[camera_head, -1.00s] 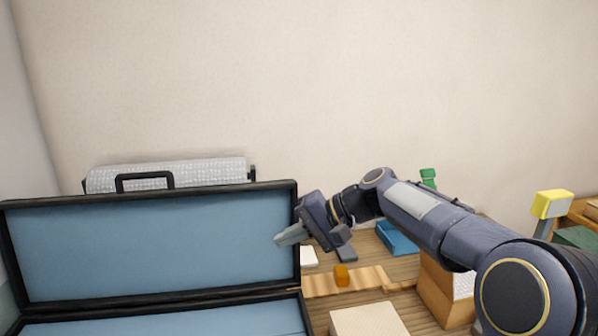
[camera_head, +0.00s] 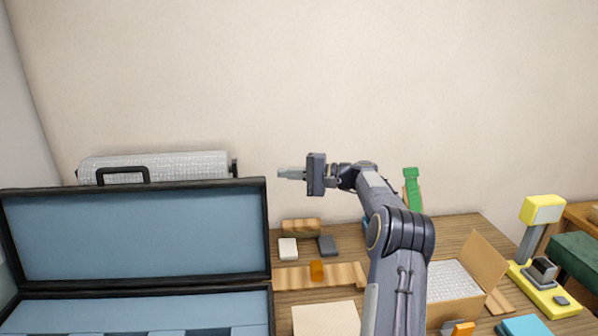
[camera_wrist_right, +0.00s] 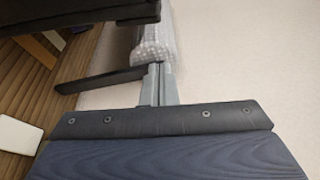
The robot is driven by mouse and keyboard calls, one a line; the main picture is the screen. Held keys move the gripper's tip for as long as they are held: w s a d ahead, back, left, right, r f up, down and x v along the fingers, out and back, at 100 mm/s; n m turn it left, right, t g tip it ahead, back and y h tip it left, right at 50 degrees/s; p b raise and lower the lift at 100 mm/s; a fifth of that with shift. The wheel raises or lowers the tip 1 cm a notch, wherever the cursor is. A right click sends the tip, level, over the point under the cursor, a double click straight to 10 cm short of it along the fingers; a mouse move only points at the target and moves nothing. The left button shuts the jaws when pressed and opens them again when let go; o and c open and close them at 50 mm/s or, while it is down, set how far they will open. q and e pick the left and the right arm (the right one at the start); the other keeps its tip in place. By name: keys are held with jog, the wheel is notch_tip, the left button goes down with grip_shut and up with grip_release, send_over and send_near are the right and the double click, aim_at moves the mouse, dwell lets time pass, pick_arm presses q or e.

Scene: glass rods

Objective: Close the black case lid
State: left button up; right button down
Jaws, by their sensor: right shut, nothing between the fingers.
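The black case (camera_head: 272,296) stands at the left of the head view with its lid (camera_head: 140,232) raised upright, blue lining facing me and a black handle (camera_head: 122,170) on its top edge. The case's front is cut off by the picture edge. My right gripper (camera_head: 280,173) is shut and empty, pointing left, just right of the lid and slightly above its top edge. In the right wrist view its closed fingers (camera_wrist_right: 155,82) point toward the bubble-wrap roll (camera_wrist_right: 154,48), with the dark lid (camera_wrist_right: 95,15) at upper left. My left gripper is not in view.
The bubble-wrap roll (camera_head: 155,167) lies behind the lid. On the wooden table (camera_head: 350,240) are a white block (camera_head: 288,249), a dark block (camera_head: 327,246), an orange piece (camera_head: 317,270) and an open cardboard box (camera_head: 455,290). A yellow device (camera_head: 541,210) stands at right. The wall is behind.

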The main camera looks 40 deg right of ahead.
jog(key=a+p, duration=0.1)
jog(key=a, duration=0.4)
jog(key=shift+w+r+p, duration=0.15)
jog(key=shift+r+p, duration=0.05)
jog(key=shift+p, duration=0.2)
